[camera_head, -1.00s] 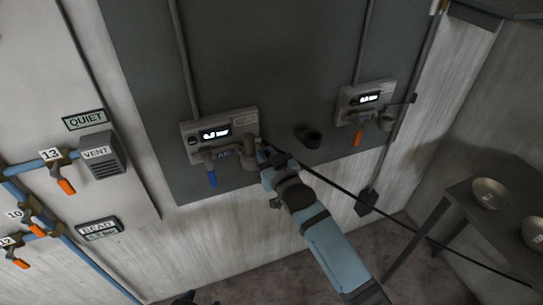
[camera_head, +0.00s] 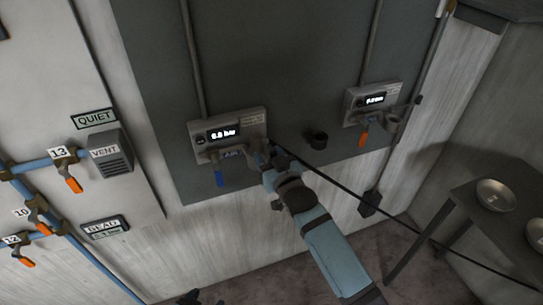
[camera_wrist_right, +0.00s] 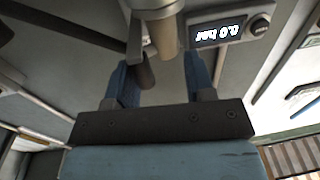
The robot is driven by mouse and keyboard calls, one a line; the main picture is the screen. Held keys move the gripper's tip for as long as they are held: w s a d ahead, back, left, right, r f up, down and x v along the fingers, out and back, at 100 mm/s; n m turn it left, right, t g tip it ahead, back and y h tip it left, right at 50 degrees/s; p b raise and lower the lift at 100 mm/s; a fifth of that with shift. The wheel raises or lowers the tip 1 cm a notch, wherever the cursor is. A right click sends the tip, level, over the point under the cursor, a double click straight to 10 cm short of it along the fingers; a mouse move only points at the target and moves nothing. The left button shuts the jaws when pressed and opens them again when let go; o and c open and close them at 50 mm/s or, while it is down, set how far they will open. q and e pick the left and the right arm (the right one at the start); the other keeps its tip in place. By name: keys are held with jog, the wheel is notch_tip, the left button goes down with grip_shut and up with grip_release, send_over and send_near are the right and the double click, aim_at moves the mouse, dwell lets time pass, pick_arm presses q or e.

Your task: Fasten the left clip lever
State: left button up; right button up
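The left wall unit (camera_head: 256,117) has a lit display, a blue handle (camera_head: 219,178) and a metal coupling (camera_head: 254,159) at its lower right. My right gripper (camera_head: 268,160) is at this coupling and covers part of it.
A second wall unit (camera_head: 393,91) with an orange handle (camera_head: 363,140) is to the right. A black hose (camera_head: 345,188) runs past my right arm. A dark table (camera_head: 462,205) with metal bowls stands at right.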

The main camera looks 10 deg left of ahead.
jog(key=shift+w+d, duration=0.1)
dwell(0.3)
jog(key=shift+s+d, duration=0.2)
jog(key=shift+s, duration=0.05)
jog(key=b+v, duration=0.2)
jog(key=v, duration=1.1)
jog(key=shift+s, duration=0.15)
